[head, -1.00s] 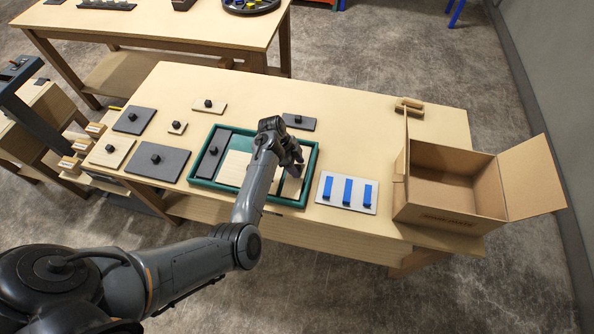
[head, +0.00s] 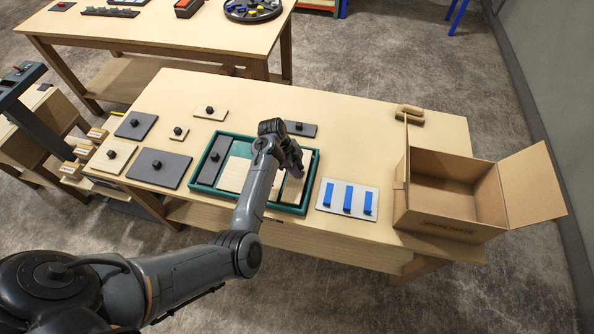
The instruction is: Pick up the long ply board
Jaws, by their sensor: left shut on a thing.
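My left gripper (head: 297,166) is over the right part of the green tray (head: 309,178). It is shut on the long ply board (head: 295,188), a pale narrow piece at the tray's right end. The gripper hides the board's far part and its grip point. I cannot tell whether the board is clear of the tray floor. In the tray, a long dark board (head: 214,160) with a black knob lies at the left, and a pale ply area (head: 234,174) is in the middle, partly behind my arm. My right gripper is not in view.
Ply and dark boards with knobs lie left of and behind the tray, including a large dark one (head: 158,168). A grey plate with blue bars (head: 347,198) sits right of the tray. An open cardboard box (head: 448,222) stands at the table's right end.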

